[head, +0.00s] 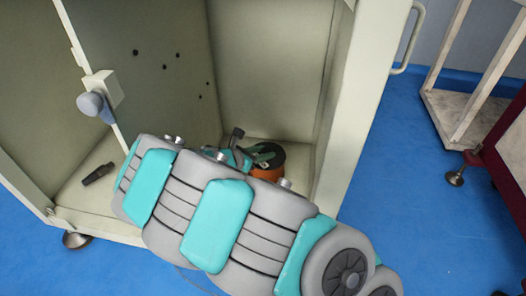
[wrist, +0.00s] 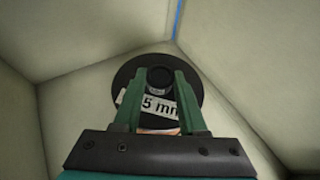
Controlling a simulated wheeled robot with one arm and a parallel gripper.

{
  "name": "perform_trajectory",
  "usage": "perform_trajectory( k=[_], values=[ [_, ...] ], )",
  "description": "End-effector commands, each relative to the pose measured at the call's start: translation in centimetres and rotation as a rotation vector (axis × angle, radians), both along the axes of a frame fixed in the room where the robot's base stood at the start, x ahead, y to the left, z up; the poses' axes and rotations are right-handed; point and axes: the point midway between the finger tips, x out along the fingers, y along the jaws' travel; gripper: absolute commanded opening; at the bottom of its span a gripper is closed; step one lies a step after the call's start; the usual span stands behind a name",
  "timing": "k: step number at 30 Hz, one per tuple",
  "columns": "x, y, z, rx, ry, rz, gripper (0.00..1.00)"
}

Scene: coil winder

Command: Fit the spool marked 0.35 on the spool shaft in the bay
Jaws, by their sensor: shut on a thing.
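A spool with a black flange and orange-copper winding (head: 268,172) is inside the cream bay (head: 265,75), low at the back right, partly hidden behind my arm. In the wrist view its round black flange (wrist: 128,76) faces me, with a white label (wrist: 160,106). The label reads "5 mm"; its first part is hidden by a finger. My gripper (wrist: 160,80) has its green fingers on either side of the spool's raised black hub and is shut on it. I cannot make out the spool shaft in either view.
A door or panel with a grey knob (head: 91,104) stands at the left of the bay. A small dark object (head: 98,174) lies on the bay floor at left. The bay's walls close in around my gripper. A pale rack (head: 465,118) stands at right on the blue floor.

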Motion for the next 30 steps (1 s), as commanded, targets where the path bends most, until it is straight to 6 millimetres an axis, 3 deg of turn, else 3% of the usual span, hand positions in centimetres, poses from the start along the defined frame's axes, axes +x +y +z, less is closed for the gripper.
perform_trajectory(
  k=[29, 30],
  values=[
    [0.0, 0.0, -1.9, -0.002, -0.002, 0.001, 0.00],
    [0.0, 0.0, -1.8, -0.001, -0.003, 0.000, 0.46]
  ],
)
